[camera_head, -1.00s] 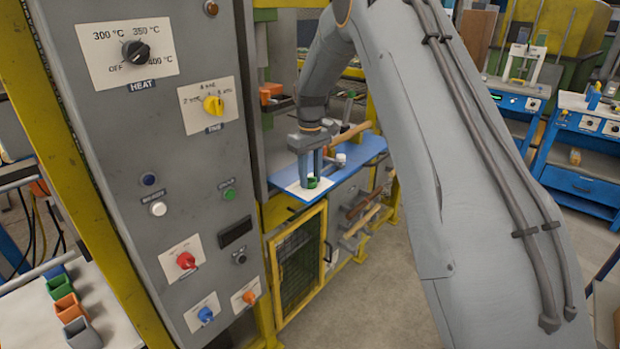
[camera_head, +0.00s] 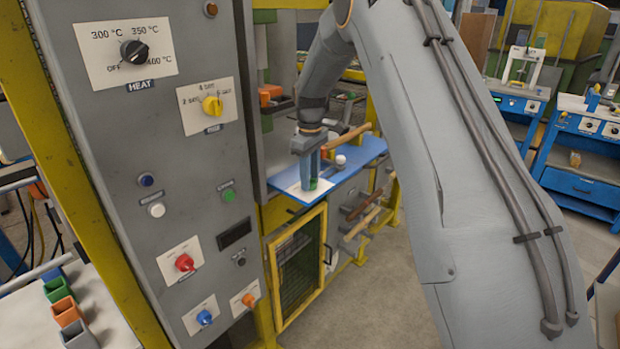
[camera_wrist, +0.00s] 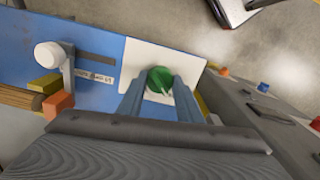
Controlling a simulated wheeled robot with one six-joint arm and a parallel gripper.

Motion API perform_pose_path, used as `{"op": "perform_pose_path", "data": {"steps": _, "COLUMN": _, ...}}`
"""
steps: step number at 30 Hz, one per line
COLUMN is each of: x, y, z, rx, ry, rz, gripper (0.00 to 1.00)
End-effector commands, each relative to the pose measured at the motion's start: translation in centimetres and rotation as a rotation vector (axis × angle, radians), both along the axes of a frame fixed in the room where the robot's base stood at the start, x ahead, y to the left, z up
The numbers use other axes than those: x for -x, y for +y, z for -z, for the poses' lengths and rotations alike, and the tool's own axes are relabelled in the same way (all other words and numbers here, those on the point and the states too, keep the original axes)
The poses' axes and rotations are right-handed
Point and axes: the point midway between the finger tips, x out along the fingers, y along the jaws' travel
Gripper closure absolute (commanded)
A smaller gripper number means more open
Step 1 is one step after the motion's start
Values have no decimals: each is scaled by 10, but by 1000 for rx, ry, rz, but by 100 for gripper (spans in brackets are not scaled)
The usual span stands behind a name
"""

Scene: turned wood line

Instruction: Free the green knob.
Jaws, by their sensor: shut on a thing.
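The green knob (camera_wrist: 159,78) is round with a pale pointer mark and sits on a white plate (camera_wrist: 190,65) on the blue bench top (camera_wrist: 100,45). My gripper (camera_wrist: 160,88) reaches it from above, with one finger on each side, shut on it. In the head view the knob (camera_head: 314,185) shows as a small green patch at the fingertips, mostly hidden by the fingers of my gripper (camera_head: 311,184). The knob still stands at the plate.
A lever with a white ball end (camera_wrist: 48,55) stands beside a slot and a label on the blue top. Orange and yellow blocks (camera_wrist: 58,104) lie near it. The grey control cabinet (camera_head: 195,150) rises to the left, close to my gripper. A wooden handle (camera_head: 346,136) lies behind.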

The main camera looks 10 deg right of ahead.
Motion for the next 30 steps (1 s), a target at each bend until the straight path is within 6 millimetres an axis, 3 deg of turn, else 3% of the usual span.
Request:
{"op": "perform_pose_path", "data": {"steps": 2, "x": -1, "y": 0, "z": -1, "rx": 0, "ry": -3, "rz": -1, "gripper": 90}}
{"op": "perform_pose_path", "data": {"steps": 3, "x": -1, "y": 0, "z": -1, "rx": 0, "ry": -3, "rz": -1, "gripper": 65}}
{"op": "perform_pose_path", "data": {"steps": 6, "x": -1, "y": 0, "z": -1, "rx": 0, "ry": -1, "rz": -1, "gripper": 49}}
{"op": "perform_pose_path", "data": {"steps": 17, "x": -1, "y": 0, "z": -5, "rx": 0, "ry": -3, "rz": 0, "gripper": 49}}
{"op": "perform_pose_path", "data": {"steps": 30, "x": -1, "y": 1, "z": -67, "rx": 0, "ry": -4, "rz": -1, "gripper": 49}}
